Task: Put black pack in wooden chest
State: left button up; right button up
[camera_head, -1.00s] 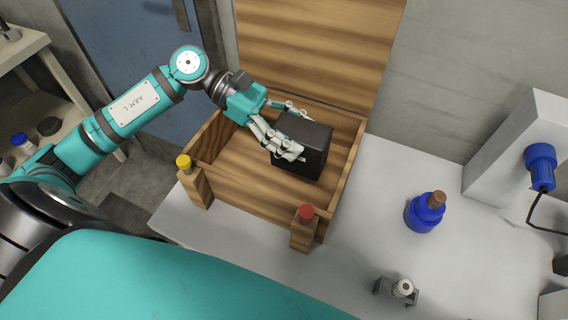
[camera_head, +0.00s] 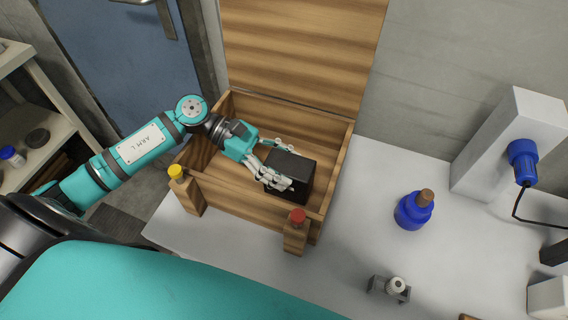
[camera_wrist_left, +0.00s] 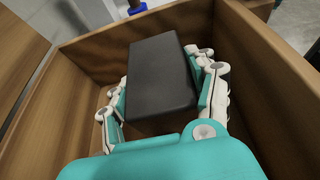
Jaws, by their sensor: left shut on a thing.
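The black pack (camera_head: 290,171) is a dark box held by my left gripper (camera_head: 278,170) inside the open wooden chest (camera_head: 338,180). In the left wrist view, the pack (camera_wrist_left: 160,75) sits between the white and teal fingers of my left gripper (camera_wrist_left: 163,95), with the chest walls (camera_wrist_left: 265,50) around it. The chest lid (camera_head: 305,50) stands open at the back. I cannot tell whether the pack touches the chest floor. My right gripper is not in view.
A yellow-topped wooden post (camera_head: 188,190) and a red-topped one (camera_head: 296,232) stand at the chest's front. On the white table (camera_head: 360,240) are a blue bottle (camera_head: 413,212) and a small grey fixture (camera_head: 390,289). A white block (camera_head: 510,145) with a blue device stands at right.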

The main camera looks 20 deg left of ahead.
pick_arm(q)
jog(key=o, duration=1.3)
jog(key=shift+a+r, duration=0.1)
jog(key=shift+r, duration=0.05)
jog(key=shift+b+v, duration=1.15)
jog(key=shift+v, duration=4.75)
